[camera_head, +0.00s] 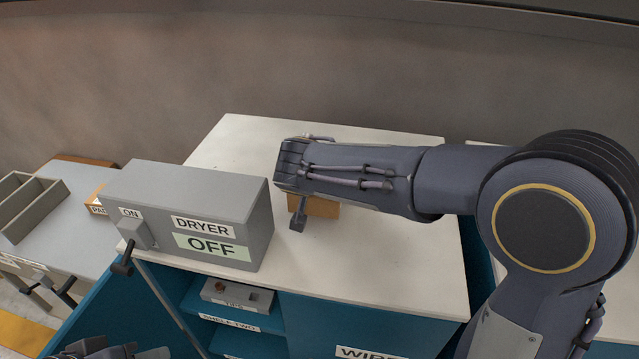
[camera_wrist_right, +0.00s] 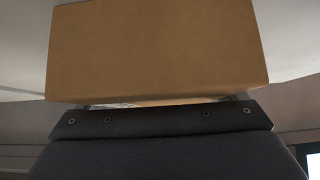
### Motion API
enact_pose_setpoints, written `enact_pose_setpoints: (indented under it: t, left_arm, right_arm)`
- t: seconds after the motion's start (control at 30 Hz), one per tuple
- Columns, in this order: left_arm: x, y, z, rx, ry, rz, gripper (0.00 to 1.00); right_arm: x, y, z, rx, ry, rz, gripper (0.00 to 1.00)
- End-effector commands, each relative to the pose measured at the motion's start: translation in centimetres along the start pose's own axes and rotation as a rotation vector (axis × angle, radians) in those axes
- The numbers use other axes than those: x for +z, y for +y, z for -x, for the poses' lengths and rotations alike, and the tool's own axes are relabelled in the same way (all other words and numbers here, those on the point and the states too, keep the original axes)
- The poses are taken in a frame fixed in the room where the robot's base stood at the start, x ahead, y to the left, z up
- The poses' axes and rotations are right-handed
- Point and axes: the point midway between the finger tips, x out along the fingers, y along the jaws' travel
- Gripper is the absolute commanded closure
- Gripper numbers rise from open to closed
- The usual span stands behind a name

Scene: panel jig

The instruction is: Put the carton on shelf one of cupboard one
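The carton (camera_head: 318,207) is a brown box at the white countertop (camera_head: 390,285), partly hidden under my right arm. It fills the upper part of the right wrist view (camera_wrist_right: 155,50), close in front of the hand. My right gripper (camera_head: 298,215) reaches down at the carton's left end. One dark finger shows; the grip itself is hidden, so I cannot tell whether it holds the carton. My left gripper (camera_head: 110,352) shows only in part at the bottom left edge. A teal cupboard (camera_head: 310,310) stands below the countertop, with an open bay and a shelf labelled shelf two (camera_head: 228,322).
A grey dryer box (camera_head: 190,205) reading OFF stands on the countertop's left. A teal door (camera_head: 120,310) stands open at the left. A side table (camera_head: 60,230) holds a divided tray (camera_head: 30,205).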

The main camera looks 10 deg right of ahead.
Motion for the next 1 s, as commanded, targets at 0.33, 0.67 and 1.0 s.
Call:
enact_pose_setpoints:
  t: [0.33,0.67,1.0]
  left_arm:
    - [0.0,0.0,0.0,0.000,0.000,0.000,0.64]
    - [0.0,0.0,0.0,0.000,0.000,0.000,0.64]
    - [0.5,-0.4,-0.9,0.000,0.000,0.000,0.64]
  right_arm:
    - [-0.1,0.0,0.1,-0.001,0.001,0.000,0.46]
    - [-1.9,-0.1,1.8,-0.004,0.004,-0.004,0.46]
    - [-2.9,0.6,9.8,-0.009,0.005,-0.002,0.46]
